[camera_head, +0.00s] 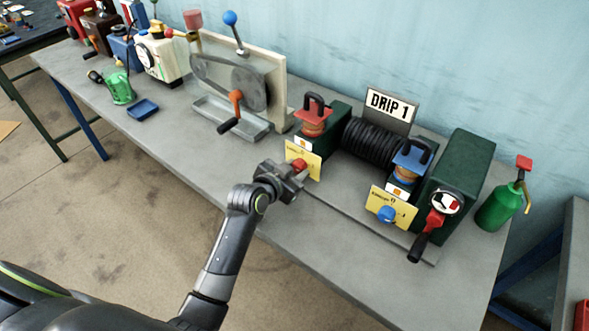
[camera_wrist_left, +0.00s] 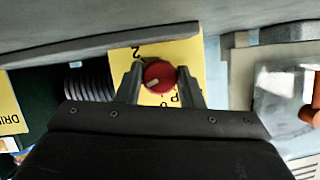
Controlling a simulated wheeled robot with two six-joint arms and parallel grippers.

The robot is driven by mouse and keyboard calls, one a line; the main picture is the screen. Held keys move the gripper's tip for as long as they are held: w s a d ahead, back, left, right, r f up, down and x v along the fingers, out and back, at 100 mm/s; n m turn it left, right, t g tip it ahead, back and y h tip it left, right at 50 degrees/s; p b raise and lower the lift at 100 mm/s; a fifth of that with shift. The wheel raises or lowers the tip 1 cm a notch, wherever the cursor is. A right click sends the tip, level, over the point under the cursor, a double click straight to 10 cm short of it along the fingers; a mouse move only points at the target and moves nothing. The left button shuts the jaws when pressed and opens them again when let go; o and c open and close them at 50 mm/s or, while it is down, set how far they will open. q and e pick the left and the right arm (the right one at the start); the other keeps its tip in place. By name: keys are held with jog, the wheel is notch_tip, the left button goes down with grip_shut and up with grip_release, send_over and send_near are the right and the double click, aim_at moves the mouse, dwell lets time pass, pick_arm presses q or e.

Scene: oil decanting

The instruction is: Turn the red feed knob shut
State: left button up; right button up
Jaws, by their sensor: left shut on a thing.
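The red feed knob (camera_head: 300,165) sits on a yellow plate (camera_head: 312,158) at the left end of the green machine marked DRIP 1. In the left wrist view the red knob (camera_wrist_left: 159,76) shows its round face with a pale mark towards its lower left. My left gripper (camera_head: 294,172) is at the knob, with one finger on each side of it, shut on it. The fingers (camera_wrist_left: 160,84) stand in front of the yellow plate. My right gripper is not in view.
A blue knob (camera_head: 387,214) sits on another yellow plate to the right. A red-and-black crank (camera_head: 428,236) sticks out at the machine's right end. A green oil can (camera_head: 497,207) stands beyond it. The front bench strip is clear.

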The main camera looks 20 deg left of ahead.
pick_arm(q)
jog(key=shift+a+n+g+h+p, duration=0.1)
jog(key=shift+n+g+h+p, duration=0.2)
jog(key=shift+n+h+p, duration=0.55)
jog(key=shift+n+h, duration=0.45)
jog(key=shift+n, duration=0.6)
jog(key=n+b, duration=0.1)
jog(key=n+h+b, duration=0.1)
jog(key=shift+a+f+n+g+h, duration=0.1)
jog(key=shift+f+n+g+h, duration=0.1)
jog(key=shift+n+g+h, duration=0.1)
jog(key=shift+r+n+h+b, duration=0.1)
jog(key=shift+n+h+b, duration=1)
jog(key=shift+n, duration=0.4)
